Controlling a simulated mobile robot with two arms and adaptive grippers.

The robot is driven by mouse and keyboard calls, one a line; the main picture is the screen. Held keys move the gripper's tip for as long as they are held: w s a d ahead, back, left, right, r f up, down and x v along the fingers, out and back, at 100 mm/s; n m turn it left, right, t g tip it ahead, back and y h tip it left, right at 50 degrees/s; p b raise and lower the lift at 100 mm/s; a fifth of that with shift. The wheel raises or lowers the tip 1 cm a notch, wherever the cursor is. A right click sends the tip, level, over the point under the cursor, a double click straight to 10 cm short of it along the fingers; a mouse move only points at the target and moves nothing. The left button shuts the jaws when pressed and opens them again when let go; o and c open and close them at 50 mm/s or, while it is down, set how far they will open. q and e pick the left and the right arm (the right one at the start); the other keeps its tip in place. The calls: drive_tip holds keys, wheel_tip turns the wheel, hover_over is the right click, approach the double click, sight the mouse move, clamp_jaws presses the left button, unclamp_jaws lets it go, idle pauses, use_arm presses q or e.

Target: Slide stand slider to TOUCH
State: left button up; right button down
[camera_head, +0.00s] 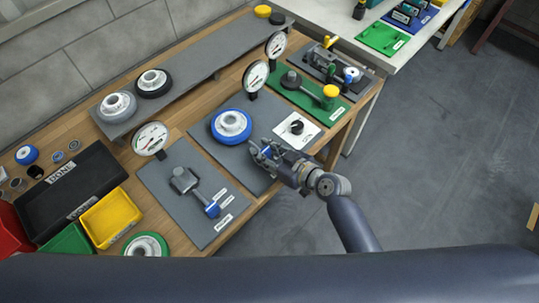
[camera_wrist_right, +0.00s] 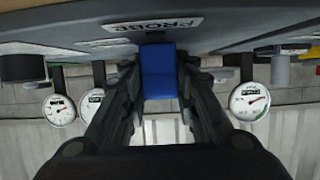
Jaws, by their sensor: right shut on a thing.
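My right gripper (camera_head: 266,154) reaches in over the right edge of the middle grey board (camera_head: 207,128). Its fingers are shut on a blue block, likely the stand slider, which shows between them in the right wrist view (camera_wrist_right: 158,72). In the head view the fingers mostly hide this block. A white label (camera_wrist_right: 160,25) lies just beyond the block in the wrist view; it seems to read PROBE, upside down. I cannot make out a TOUCH mark. My left gripper is not in view.
A blue-rimmed wheel (camera_head: 232,124) and a white plate with a black knob (camera_head: 297,129) are close to my gripper. Dial gauges, one of them nearby (camera_head: 255,76), stand along the bench. A grey board with a blue-ended lever (camera_head: 212,209) lies to the left.

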drive_tip(key=shift+w+a, duration=0.6)
drive_tip(key=shift+w, duration=0.05)
drive_tip(key=shift+r, duration=0.1)
drive_tip(key=c, duration=1.3)
unclamp_jaws()
drive_tip(key=shift+o, duration=0.4)
drive_tip(key=shift+a, duration=0.1)
drive_tip(key=shift+s+d, duration=0.35)
drive_tip(key=shift+d, duration=0.1)
drive_tip(key=v, duration=1.1)
drive_tip(key=shift+r, duration=0.2)
drive_tip(key=shift+a, duration=0.1)
